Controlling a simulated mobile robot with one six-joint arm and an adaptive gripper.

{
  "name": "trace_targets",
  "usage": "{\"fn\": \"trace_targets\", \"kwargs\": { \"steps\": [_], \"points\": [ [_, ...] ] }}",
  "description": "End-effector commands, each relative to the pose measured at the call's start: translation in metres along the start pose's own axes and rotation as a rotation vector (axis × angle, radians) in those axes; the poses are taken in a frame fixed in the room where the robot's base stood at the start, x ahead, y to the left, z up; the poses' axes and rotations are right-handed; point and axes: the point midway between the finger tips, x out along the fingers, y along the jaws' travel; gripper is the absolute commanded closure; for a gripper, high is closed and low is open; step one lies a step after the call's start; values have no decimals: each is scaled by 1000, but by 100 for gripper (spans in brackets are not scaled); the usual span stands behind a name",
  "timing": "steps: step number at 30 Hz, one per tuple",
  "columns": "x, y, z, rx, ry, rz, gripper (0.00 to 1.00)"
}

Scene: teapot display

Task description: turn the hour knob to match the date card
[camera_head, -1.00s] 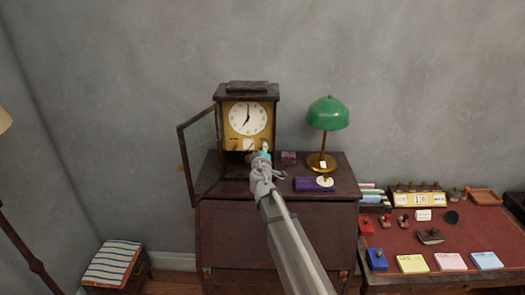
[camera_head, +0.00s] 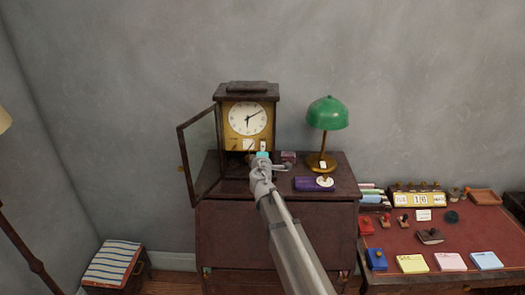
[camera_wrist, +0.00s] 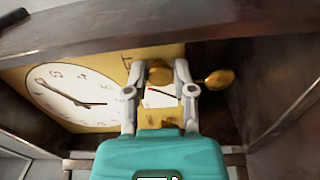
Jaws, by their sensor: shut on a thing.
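The clock (camera_head: 247,118) stands on the dark cabinet with its glass door (camera_head: 201,155) swung open to the left. One hand points toward the upper right and another nearly straight down. My gripper (camera_head: 262,148) is at the lower front of the clock. In the wrist view my gripper (camera_wrist: 160,68) is shut on a brass knob (camera_wrist: 160,74) below the dial (camera_wrist: 72,97). A white card (camera_wrist: 160,97) with a red and dark mark shows between the fingers. A yellow date display (camera_head: 420,199) stands on the red desk; its small print is hard to read.
A green lamp (camera_head: 327,114) and a purple box (camera_head: 313,184) are on the cabinet, right of my arm. A brass disc (camera_wrist: 220,79) hangs beside the right finger. The red desk (camera_head: 385,240) holds stamps and coloured pads.

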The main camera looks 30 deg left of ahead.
Motion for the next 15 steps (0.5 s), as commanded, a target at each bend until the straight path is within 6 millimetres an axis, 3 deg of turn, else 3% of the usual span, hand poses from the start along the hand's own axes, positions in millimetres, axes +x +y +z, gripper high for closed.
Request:
{"fn": "trace_targets", "kwargs": {
  "steps": [15],
  "points": [
    [0, 0, 0, -491, -1, 0, 100]
  ]
}}
